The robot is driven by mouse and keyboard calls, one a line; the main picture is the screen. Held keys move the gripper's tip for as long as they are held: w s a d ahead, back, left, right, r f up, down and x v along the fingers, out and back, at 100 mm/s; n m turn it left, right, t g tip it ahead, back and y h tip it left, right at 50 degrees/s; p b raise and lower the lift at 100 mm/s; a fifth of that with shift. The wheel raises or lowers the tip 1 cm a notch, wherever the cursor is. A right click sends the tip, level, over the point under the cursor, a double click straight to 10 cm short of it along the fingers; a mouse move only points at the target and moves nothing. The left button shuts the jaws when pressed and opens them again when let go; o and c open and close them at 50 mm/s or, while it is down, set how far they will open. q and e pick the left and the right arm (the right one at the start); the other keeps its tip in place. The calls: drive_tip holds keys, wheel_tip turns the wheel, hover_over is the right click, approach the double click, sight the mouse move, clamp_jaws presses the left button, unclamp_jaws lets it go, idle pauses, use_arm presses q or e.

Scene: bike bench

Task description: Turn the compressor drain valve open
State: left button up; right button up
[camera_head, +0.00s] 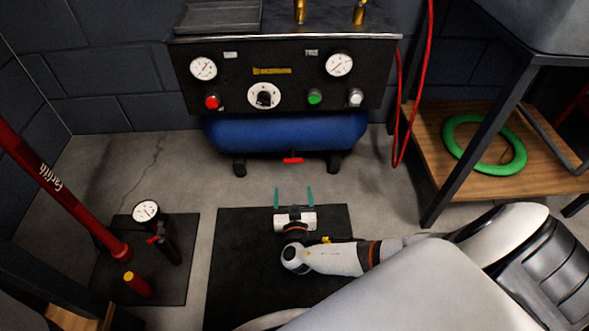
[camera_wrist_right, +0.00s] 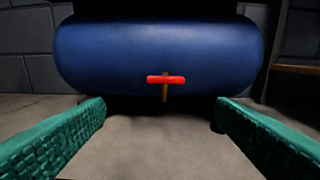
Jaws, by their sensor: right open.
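The drain valve has a red handle (camera_head: 293,160) under the middle of the blue compressor tank (camera_head: 285,133). In the right wrist view the red handle (camera_wrist_right: 166,79) lies crosswise on a short brass stem (camera_wrist_right: 165,93), in front of the lower part of the tank (camera_wrist_right: 160,50). My right gripper (camera_head: 294,197) is open and empty, its green fingers pointing at the valve from the near side. The handle shows between the two fingers in the right wrist view (camera_wrist_right: 160,130), beyond their tips and apart from them. My left gripper is in neither view.
A black panel (camera_head: 290,92) with gauges, buttons and a dial stands above the tank. A red hose (camera_head: 397,130) hangs at its right. A wooden shelf (camera_head: 435,130) holds a green ring (camera_head: 451,135). A red floor pump (camera_head: 110,240) stands at left. Floor between gripper and tank is clear.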

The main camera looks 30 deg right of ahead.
sight(295, 162)
drive_tip(key=shift+m+h, duration=0.3)
drive_tip(key=shift+h, duration=0.2)
drive_tip(key=b+x, duration=0.2)
drive_tip(key=x, duration=0.3)
drive_tip(key=b+x, duration=0.2)
drive_tip(key=x, duration=0.4)
drive_tip(key=shift+d+r+b, duration=0.2)
drive_tip(key=shift+d+b, duration=0.2)
drive_tip(key=shift+d, duration=0.1)
drive_tip(key=shift+w+d+r, duration=0.1)
drive_tip(key=shift+w+d, duration=0.15)
drive_tip(key=shift+w, duration=0.15)
